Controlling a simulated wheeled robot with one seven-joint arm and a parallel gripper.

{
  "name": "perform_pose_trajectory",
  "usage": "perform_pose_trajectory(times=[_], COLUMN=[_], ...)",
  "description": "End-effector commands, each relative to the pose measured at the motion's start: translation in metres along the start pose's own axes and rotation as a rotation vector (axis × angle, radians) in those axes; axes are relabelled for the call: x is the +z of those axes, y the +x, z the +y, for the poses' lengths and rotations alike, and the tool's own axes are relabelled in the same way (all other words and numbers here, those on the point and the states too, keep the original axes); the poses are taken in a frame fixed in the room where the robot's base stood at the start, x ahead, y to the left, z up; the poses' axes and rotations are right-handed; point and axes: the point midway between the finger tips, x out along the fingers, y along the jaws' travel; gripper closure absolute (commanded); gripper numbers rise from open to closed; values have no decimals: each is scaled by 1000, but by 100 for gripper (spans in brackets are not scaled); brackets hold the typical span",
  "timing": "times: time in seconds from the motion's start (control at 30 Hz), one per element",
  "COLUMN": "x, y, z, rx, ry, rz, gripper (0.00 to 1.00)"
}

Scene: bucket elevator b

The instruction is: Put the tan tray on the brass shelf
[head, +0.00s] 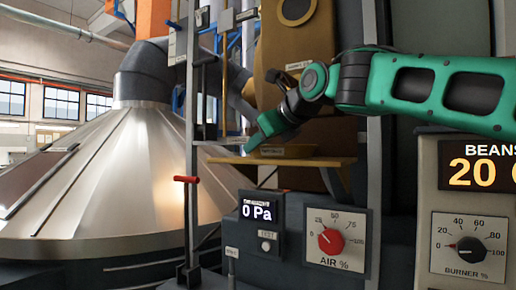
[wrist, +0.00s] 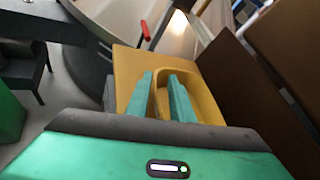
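The tan tray (head: 290,151) sits on the brass shelf (head: 235,160) in the head view, and looks level. The wrist view shows the tray (wrist: 203,88) as a shallow rounded dish over the flat shelf (wrist: 127,62). My gripper (head: 256,143) is low at the tray's left end in the head view. In the wrist view my gripper's two green fingers (wrist: 161,76) stand apart, on either side of the tray's near-left rim, with a gap showing between them. The fingers hide part of that rim, so contact is hard to see.
A metal post (head: 374,200) stands right of the shelf, and a ladder-like frame (head: 196,100) stands left. Below are a pressure display (head: 262,213) and an air dial panel (head: 338,238).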

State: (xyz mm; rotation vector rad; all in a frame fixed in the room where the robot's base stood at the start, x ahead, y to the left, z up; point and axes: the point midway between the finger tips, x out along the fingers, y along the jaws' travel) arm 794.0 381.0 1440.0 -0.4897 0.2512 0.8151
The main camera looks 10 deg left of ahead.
Motion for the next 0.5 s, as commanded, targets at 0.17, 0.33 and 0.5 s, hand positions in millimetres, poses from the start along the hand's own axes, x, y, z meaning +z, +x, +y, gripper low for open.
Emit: perform_pose_trajectory(times=[0.17, 0.33, 0.5], x=[0, 2, 1], y=[0, -7, -33], z=[0, -1, -1], rx=[0, -2, -4], ry=[0, -1, -2], rz=[0, -1, 1], gripper=[79, 79, 79])
